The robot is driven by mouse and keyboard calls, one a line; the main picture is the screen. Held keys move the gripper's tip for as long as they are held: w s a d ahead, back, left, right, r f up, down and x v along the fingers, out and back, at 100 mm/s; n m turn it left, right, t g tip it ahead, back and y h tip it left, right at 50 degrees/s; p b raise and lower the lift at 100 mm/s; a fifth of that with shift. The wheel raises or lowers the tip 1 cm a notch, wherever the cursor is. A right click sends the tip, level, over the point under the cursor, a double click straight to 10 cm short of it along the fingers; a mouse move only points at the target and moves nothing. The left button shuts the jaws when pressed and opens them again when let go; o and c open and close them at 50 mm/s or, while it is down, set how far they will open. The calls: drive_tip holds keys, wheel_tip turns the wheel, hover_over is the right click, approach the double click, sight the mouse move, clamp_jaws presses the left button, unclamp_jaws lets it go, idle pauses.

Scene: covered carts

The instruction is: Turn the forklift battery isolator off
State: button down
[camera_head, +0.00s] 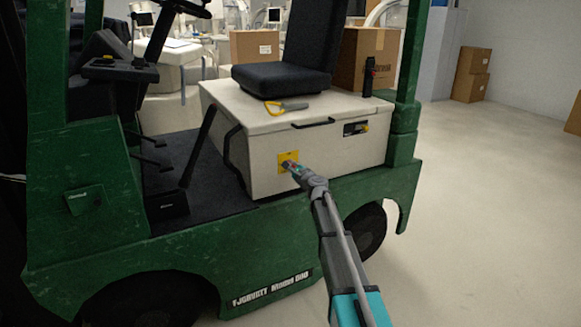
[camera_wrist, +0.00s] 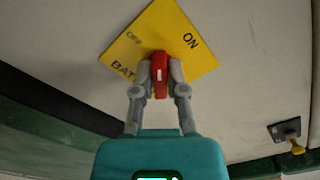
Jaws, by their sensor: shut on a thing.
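The battery isolator is a red knob (camera_wrist: 160,74) on a yellow plate (camera_wrist: 196,50) marked OFF and ON, with more lettering partly covered by my gripper. The yellow plate also shows in the head view (camera_head: 281,156), on the front of the forklift's white seat box (camera_head: 330,150). My gripper (camera_wrist: 160,80) is shut on the red knob, one finger on each side. In the head view my gripper (camera_head: 291,166) reaches the plate and hides most of the knob. In the wrist view the plate looks tilted, with ON right of the knob and OFF at its upper left.
The green forklift body (camera_head: 180,255) surrounds the seat box. A black panel with a yellow part (camera_head: 355,128) is right of the plate. A yellow-handled tool (camera_head: 285,107) and a black flashlight-like item (camera_head: 369,77) are on top. Floor at right (camera_head: 480,200) is clear.

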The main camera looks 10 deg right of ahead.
drive_tip(key=n, duration=0.4)
drive_tip(key=shift+a, duration=0.1)
drive_tip(key=shift+f+n, duration=0.1)
drive_tip(key=shift+n, duration=1.8)
drive_tip(key=shift+s, duration=0.1)
drive_tip(key=c, duration=0.7)
unclamp_jaws()
drive_tip(key=v, duration=1.2)
